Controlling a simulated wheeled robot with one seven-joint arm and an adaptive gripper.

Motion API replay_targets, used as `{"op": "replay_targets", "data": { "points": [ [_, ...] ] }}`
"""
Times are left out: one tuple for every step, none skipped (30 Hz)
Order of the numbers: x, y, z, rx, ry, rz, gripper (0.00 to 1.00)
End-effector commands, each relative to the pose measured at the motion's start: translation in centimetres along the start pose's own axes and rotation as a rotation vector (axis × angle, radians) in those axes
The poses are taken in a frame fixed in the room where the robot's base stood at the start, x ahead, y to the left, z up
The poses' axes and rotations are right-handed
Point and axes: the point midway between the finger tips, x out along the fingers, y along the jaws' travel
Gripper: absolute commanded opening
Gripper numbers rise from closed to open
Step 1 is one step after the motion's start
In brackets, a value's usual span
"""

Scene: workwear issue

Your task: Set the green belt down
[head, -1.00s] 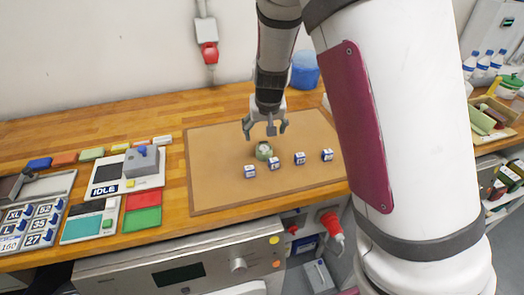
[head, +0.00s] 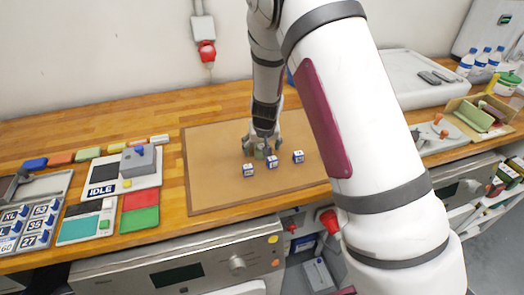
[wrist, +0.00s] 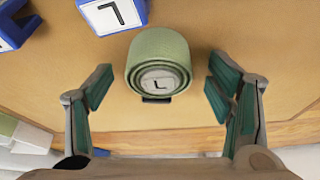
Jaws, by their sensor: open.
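The green belt (wrist: 158,45) is a rolled coil with a pale tag marked L in its middle. It appears to rest on the tan mat (head: 215,175), and in the head view it shows small between the fingers (head: 259,154). My gripper (wrist: 160,92) is open, with one finger to the left and one to the right of the belt and visible gaps on both sides. In the head view my gripper (head: 262,145) is low over the mat at the belt. My arm hides the mat's right part.
Blue-and-white blocks (head: 271,161) stand just in front of the belt; one lettered L (wrist: 112,14) is close to it in the wrist view. A grey device marked IDLE (head: 125,177) and red and green pads (head: 139,219) lie left. The mat's left side is clear.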

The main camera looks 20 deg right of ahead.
Motion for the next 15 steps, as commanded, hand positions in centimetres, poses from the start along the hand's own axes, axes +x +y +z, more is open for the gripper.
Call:
{"op": "replay_targets", "data": {
  "points": [
    [0.01,0.0,-0.02,0.0,0.0,0.0,0.74],
    [0.0,0.0,-0.02,0.0,0.0,0.0,0.74],
    [-0.01,-0.01,-0.02,0.0,0.0,0.0,0.74],
    [-0.01,-0.01,-0.01,0.0,0.0,0.0,0.74],
    [-0.02,-0.01,-0.01,0.0,0.0,0.0,0.74],
    [-0.02,-0.01,0.0,0.0,0.0,0.0,0.65],
    [-0.02,-0.01,0.0,0.0,0.0,0.0,0.58],
    [-0.02,-0.01,0.0,0.0,0.0,0.0,0.52],
    [-0.02,-0.01,0.0,0.0,0.0,0.0,0.43],
    [-0.02,-0.01,0.01,0.0,0.0,0.0,0.36],
    [-0.02,-0.02,0.01,0.0,0.0,0.0,0.29],
    [-0.02,-0.02,0.01,0.0,0.0,0.0,0.2],
    [-0.02,-0.02,0.01,0.0,0.0,0.0,0.19],
    [-0.02,-0.02,0.01,0.0,0.0,0.0,0.19],
    [-0.03,-0.02,-0.02,0.0,0.0,0.0,0.14]
  ]
}}
